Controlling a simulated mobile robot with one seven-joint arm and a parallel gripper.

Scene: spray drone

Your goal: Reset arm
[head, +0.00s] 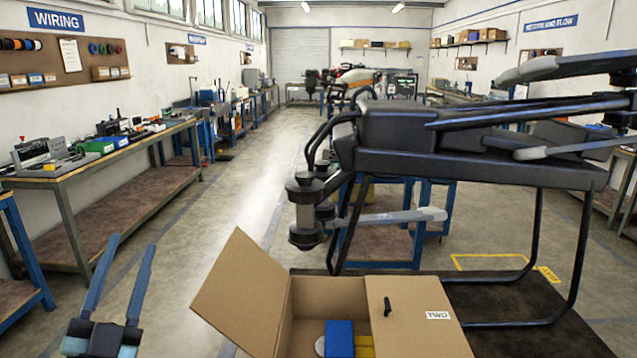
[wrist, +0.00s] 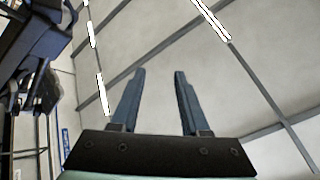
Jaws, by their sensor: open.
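My gripper (head: 127,270) is at the lower left of the head view, with its two long blue-grey fingers pointing up and spread apart. It is open and nothing is between the fingers. In the wrist view the open fingers (wrist: 160,100) show against the ceiling and its lights. The gripper is to the left of an open cardboard box (head: 290,325) and apart from it. The rest of my arm is below the frame.
The box, with a flap labelled TWO, holds a blue item (head: 339,338) and a yellow item. A large dark drone (head: 470,150) stands on a black mat at right. A workbench (head: 110,155) with tools lines the left wall. The central aisle floor (head: 245,180) is clear.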

